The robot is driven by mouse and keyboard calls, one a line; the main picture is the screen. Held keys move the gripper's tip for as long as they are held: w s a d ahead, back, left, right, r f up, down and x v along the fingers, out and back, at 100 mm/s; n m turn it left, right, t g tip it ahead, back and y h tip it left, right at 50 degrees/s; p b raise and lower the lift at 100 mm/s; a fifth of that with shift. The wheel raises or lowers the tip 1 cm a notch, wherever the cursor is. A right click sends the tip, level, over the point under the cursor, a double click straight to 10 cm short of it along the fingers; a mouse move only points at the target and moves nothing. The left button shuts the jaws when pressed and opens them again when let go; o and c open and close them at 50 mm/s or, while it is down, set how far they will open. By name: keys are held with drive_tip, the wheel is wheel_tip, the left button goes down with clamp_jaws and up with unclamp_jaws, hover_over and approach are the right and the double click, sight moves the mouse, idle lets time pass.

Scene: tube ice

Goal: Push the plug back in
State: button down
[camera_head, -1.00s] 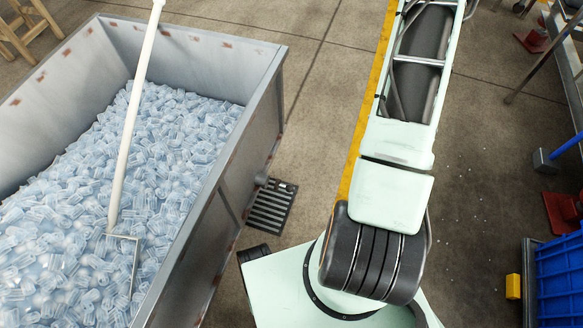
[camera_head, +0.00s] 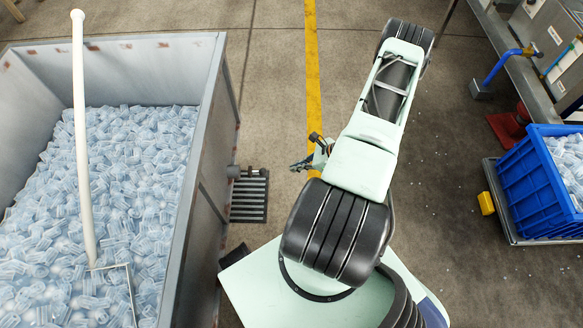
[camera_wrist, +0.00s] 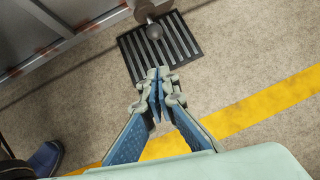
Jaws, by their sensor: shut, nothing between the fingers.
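A short grey drain fitting (camera_head: 241,172) sticks out low from the side of the ice bin (camera_head: 208,130). In the wrist view the grey fitting (camera_wrist: 148,8) shows at the top, with a small rounded grey end (camera_wrist: 154,31) over the floor grate (camera_wrist: 165,48); I take this end for the plug, but cannot tell how far in it sits. My gripper (camera_wrist: 158,76) is shut and empty, its fingertips pointing towards the fitting and apart from it. In the head view my gripper (camera_head: 294,167) is right of the fitting, with a gap between.
The bin holds clear tube ice and a long white-handled tool (camera_head: 82,140). A floor grate (camera_head: 250,197) lies beside the bin. A yellow line (camera_head: 313,70) crosses the floor. A blue crate of ice (camera_head: 530,185) stands at right.

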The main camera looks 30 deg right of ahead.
sight(262, 172)
drive_tip(key=w+a+r+b+x, duration=0.1)
drive_tip(key=b+x, duration=0.1)
drive_tip(key=x, duration=0.8)
drive_tip(key=shift+w+a+b, duration=0.3)
drive_tip(key=shift+w+b, duration=0.1)
drive_tip(key=shift+r, duration=0.1)
drive_tip(key=shift+w+a, duration=0.55)
drive_tip(key=shift+a, duration=0.35)
drive_tip(key=shift+w+a, duration=0.6)
drive_tip(key=shift+a, duration=0.3)
